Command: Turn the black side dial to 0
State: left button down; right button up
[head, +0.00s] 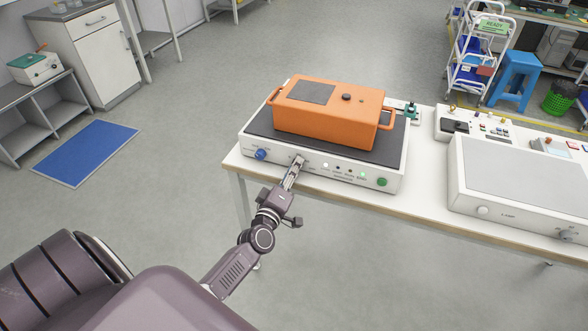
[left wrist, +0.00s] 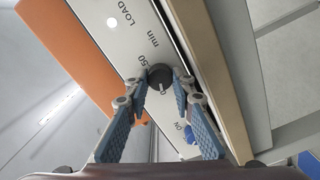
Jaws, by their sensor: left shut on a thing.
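The black dial (left wrist: 159,77) sits on the white front panel of the device (head: 325,177). In the left wrist view the markings "50", "min" and "LOAD" are printed near it, and a "0" shows just beside it, partly hidden by a finger. My left gripper (head: 297,165) reaches the panel between the blue knob and the small lights. In the left wrist view its two fingers (left wrist: 159,86) stand on either side of the dial and are shut on it. The dial's exact pointer setting is too small to tell. In the head view the gripper hides the dial. My right gripper is out of view.
An orange box (head: 330,116) with handles sits on the device's dark top. A blue knob (head: 260,154) is left of my gripper; a green knob (head: 382,182) is at the panel's right end. Another white device (head: 515,180) stands to the right. The floor before the table is clear.

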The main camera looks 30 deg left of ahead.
pick_arm(q)
jog(key=c, duration=1.7)
grip_release()
jog(key=shift+o, duration=0.2)
